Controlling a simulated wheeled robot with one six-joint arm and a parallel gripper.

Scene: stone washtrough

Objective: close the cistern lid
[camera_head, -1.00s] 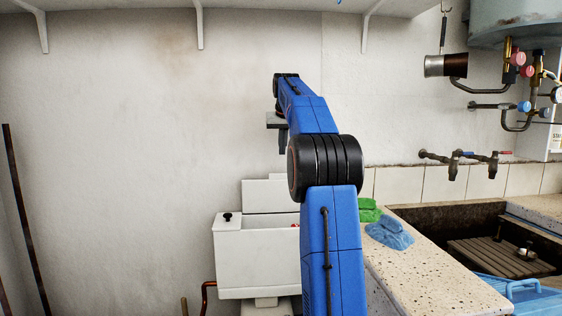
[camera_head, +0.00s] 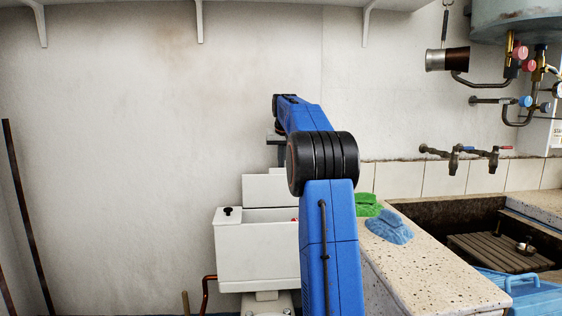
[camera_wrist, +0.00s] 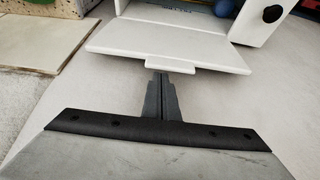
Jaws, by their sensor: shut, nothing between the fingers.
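The white cistern (camera_head: 258,258) stands against the wall, left of the counter. Its lid (camera_head: 268,188) is raised at the back, and the top opening shows in front of it. A black knob (camera_head: 229,211) sits on the fixed left part of the top. The lid is also a white panel with a small lip in the wrist view (camera_wrist: 165,48). My gripper (camera_wrist: 160,76) is shut and empty, its fingertips close to the lid's lipped edge. I cannot tell whether they touch. In the head view my arm hides the cistern's right side and most of the gripper.
A speckled counter (camera_head: 420,280) with green (camera_head: 366,205) and blue (camera_head: 389,227) cloths and a stone sink (camera_head: 455,222) lies to the right. A copper pipe (camera_head: 207,292) is at the cistern's lower left. The wall to the left is mostly bare.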

